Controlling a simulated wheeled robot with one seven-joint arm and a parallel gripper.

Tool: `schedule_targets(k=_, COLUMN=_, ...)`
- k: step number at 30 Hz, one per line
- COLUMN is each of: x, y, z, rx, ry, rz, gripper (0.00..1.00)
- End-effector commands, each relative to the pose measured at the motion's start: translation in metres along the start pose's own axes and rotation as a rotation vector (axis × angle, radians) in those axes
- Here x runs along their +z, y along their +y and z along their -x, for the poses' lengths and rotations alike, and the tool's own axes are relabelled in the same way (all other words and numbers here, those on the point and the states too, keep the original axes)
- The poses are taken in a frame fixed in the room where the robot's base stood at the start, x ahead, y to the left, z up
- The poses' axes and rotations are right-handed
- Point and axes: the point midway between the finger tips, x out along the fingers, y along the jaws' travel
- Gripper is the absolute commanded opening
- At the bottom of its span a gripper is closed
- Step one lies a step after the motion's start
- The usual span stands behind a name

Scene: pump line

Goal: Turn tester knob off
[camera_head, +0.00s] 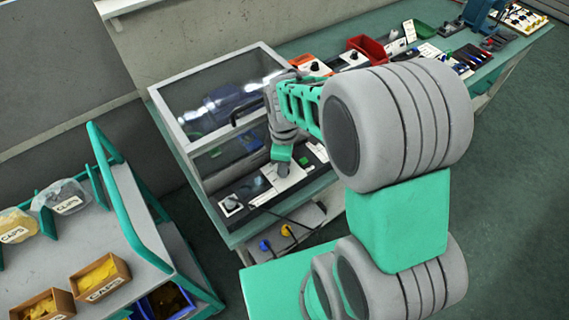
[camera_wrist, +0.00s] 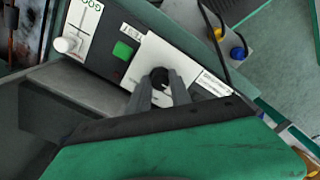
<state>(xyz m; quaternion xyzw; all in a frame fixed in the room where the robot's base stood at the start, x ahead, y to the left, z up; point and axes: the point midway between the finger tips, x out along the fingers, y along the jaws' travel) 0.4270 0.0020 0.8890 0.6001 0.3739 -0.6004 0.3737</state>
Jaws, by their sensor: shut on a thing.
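The tester is a cabinet with a clear hood (camera_head: 215,90) and a dark front panel (camera_head: 250,190). In the wrist view its black round knob (camera_wrist: 160,76) sits on a white plate (camera_wrist: 168,52). My gripper (camera_wrist: 160,90) is shut on the knob, with one finger on each side of it. The fingers hide part of the knob, so its pointer setting cannot be read. In the head view my gripper (camera_head: 283,170) reaches down to the panel and hides the knob.
Blue (camera_head: 264,245) and yellow (camera_head: 286,230) plugs with cables hang at the bench front. A rack with boxes of caps (camera_head: 100,278) stands at left. A red bin (camera_head: 367,48) is further along the bench.

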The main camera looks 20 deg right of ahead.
Motion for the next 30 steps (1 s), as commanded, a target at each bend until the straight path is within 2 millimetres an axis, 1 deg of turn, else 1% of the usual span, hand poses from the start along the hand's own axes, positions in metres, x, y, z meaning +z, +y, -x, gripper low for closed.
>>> schedule_targets(k=9, x=-0.002, y=0.002, z=0.002, rx=0.006, ry=0.004, rz=0.003, gripper=0.0)
schedule_targets(k=10, x=-0.002, y=0.002, z=0.002, rx=0.006, ry=0.004, rz=0.003, gripper=0.25)
schedule_targets(k=18, x=-0.001, y=0.001, z=0.001, rx=0.003, ry=0.002, rz=0.001, gripper=0.46)
schedule_targets(k=26, x=-0.001, y=0.001, z=0.003, rx=0.003, ry=0.001, rz=0.001, gripper=0.46)
schedule_targets(k=29, x=-0.001, y=0.002, z=0.015, rx=0.005, ry=0.002, rz=0.001, gripper=0.46)
schedule_targets(k=30, x=-0.001, y=0.002, z=0.022, rx=0.005, ry=0.003, rz=0.001, gripper=0.46)
